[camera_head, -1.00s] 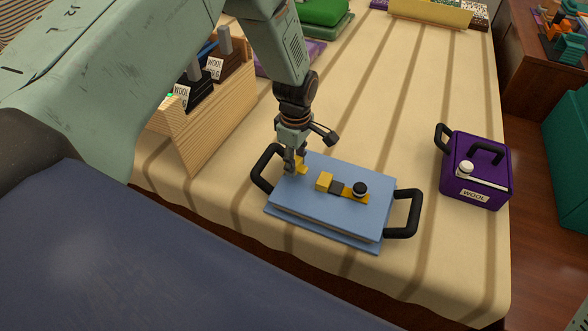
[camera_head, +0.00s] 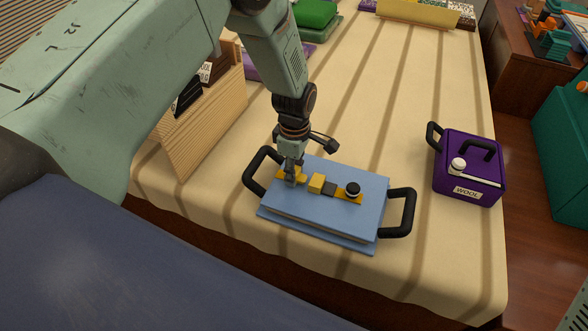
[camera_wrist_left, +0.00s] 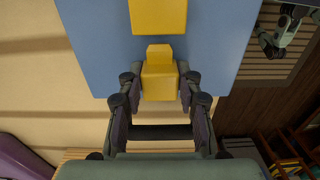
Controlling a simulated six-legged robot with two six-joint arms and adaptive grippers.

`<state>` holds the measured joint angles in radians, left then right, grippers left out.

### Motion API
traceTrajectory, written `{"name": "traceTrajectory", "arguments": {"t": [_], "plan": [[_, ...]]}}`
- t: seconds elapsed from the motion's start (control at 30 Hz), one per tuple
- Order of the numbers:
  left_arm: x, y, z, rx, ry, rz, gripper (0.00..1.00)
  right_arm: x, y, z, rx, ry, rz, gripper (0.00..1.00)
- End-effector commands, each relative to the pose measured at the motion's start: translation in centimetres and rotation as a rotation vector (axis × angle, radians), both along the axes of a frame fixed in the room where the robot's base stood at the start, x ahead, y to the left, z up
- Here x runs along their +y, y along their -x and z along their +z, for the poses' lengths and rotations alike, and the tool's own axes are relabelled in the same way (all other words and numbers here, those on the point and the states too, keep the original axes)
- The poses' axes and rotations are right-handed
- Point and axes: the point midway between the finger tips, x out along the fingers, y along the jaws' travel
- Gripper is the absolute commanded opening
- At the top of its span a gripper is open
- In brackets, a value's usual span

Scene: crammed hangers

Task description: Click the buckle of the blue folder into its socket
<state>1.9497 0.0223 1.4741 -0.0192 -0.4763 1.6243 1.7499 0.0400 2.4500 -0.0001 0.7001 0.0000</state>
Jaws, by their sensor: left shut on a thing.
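The blue folder (camera_head: 335,215) lies flat on the bed, with a black loop handle at each end. My left gripper (camera_head: 290,182) is low over the folder's left part, shut on the yellow buckle (camera_head: 299,178). In the left wrist view the buckle (camera_wrist_left: 159,82) sits between the fingers, its narrower tongue pointing at the socket block (camera_wrist_left: 158,15). A small gap of blue shows between them. My right gripper is not in view.
A purple WOOL box (camera_head: 469,168) with black handles stands right of the folder, near the bed's edge. A wooden rack (camera_head: 203,125) with labelled dark items stands at the left. The striped bed cover (camera_head: 395,95) behind the folder is clear.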

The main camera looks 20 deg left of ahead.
Motion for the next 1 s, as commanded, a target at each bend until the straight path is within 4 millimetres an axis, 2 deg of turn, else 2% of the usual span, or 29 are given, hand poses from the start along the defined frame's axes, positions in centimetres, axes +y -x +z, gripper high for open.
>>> {"name": "traceTrajectory", "arguments": {"t": [1.0], "plan": [[-1.6,-0.1,0.0,0.0,0.0,0.0,0.0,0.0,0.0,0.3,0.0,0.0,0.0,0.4]]}}
